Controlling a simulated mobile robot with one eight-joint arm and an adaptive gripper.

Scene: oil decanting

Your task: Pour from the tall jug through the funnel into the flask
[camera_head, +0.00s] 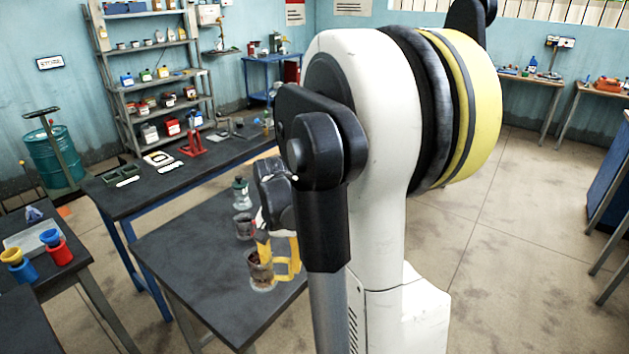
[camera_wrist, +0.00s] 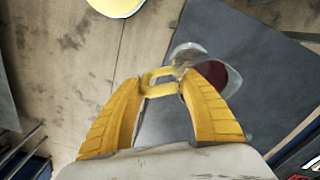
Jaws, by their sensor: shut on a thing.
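My gripper (camera_head: 277,246), with yellow fingers, is shut on the yellow handle of a clear jug (camera_head: 262,270) over the dark table. The jug holds brownish-red content; I cannot tell whether its base touches the table. In the wrist view the handle lies between the fingers of my gripper (camera_wrist: 160,88), and the clear jug (camera_wrist: 187,54) is just beyond. A clear flask (camera_head: 242,196) stands farther back on the table with a greenish piece on top, perhaps the funnel. My arm hides part of this area.
A small clear vessel (camera_head: 245,227) with dark content stands between jug and flask. The dark table (camera_head: 190,240) is bare to the left. A long bench (camera_head: 140,200) with tools stands behind.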

